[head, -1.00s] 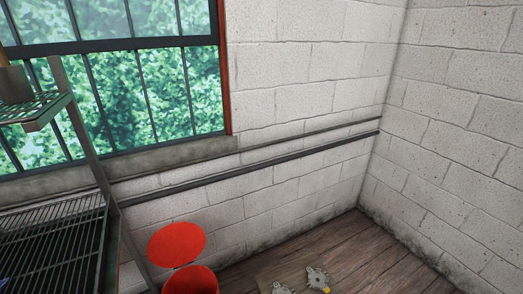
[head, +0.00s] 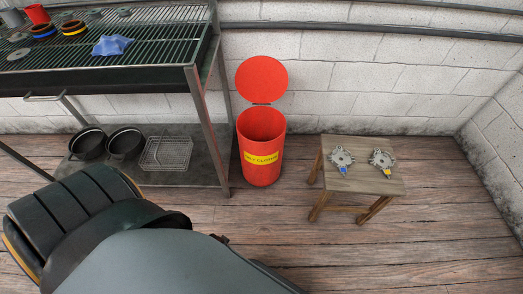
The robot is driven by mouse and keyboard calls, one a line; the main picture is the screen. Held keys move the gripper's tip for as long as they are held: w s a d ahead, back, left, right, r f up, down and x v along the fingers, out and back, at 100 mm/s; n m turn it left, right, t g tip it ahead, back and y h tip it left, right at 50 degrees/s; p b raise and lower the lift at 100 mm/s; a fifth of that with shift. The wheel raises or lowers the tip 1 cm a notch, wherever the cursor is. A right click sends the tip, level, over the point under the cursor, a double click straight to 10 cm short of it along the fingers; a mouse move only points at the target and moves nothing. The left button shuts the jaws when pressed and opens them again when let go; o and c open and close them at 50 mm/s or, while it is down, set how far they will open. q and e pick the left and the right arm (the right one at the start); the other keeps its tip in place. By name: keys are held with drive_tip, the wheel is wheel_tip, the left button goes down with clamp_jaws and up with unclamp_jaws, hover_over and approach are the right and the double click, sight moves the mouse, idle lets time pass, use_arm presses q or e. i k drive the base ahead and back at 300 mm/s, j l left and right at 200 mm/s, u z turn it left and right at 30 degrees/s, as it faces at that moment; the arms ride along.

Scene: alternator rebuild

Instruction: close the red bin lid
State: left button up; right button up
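The red bin (head: 262,160) stands upright on the wooden floor, with a yellow label (head: 261,158) on its front. Its round red lid (head: 262,79) is open, tilted up at the back of the rim against the wall side. The inside of the bin shows as a dark red opening. Neither of my grippers shows in the head view.
A metal rack table (head: 190,75) stands left of the bin; its lower shelf holds two black pots (head: 106,144) and a wire basket (head: 166,153). A wooden stool (head: 365,178) with two metal parts (head: 361,160) stands right of the bin. The floor in front of the bin is clear.

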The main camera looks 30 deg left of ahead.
sight(263, 80)
drive_tip(key=u, duration=1)
drive_tip(key=i+z, duration=0.3)
